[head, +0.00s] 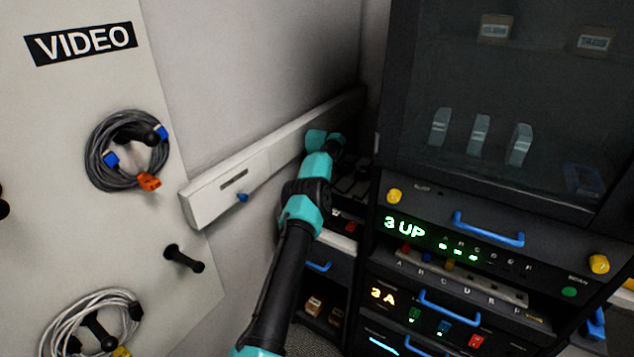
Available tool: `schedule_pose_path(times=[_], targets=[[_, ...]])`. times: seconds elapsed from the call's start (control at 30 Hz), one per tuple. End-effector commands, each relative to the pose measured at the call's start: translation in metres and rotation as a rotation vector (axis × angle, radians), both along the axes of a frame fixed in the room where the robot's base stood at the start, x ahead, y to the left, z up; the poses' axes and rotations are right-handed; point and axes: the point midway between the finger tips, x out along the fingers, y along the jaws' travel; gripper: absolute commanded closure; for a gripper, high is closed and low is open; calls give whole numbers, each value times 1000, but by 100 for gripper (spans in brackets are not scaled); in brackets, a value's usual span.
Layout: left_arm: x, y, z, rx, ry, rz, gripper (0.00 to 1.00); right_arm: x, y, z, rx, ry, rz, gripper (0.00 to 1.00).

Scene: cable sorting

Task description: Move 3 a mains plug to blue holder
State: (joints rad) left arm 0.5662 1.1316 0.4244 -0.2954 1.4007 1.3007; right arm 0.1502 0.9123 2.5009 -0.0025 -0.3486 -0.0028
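A panel showing "3 A" in yellow (382,295) is at the lower right, with small green (414,314), blue (444,327) and red (476,341) blocks beside it. I cannot tell whether the blue one is the blue holder. No mains plug is clear enough to name. One teal and black arm of mine, which I take as the left, rises from the bottom. Its end, my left gripper (330,142), is near the corner between wall and rack. Its fingers are too small and dark to read. My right gripper is out of view.
A grey cable coil (108,180) and a white coil (65,318) hang on the board marked "VIDEO" (80,42). A bare black peg (183,258) stands between them. A white wall rail (212,205) runs behind my arm. Blue drawer handles (488,230) stick out from the rack.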

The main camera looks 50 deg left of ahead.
Motion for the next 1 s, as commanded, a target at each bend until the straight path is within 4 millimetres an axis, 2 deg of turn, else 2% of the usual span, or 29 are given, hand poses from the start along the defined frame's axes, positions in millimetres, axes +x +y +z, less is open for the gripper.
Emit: schedule_pose_path(times=[1.0], targets=[[0, 0, -8, 0, 0, 0, 91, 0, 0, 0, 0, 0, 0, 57]])
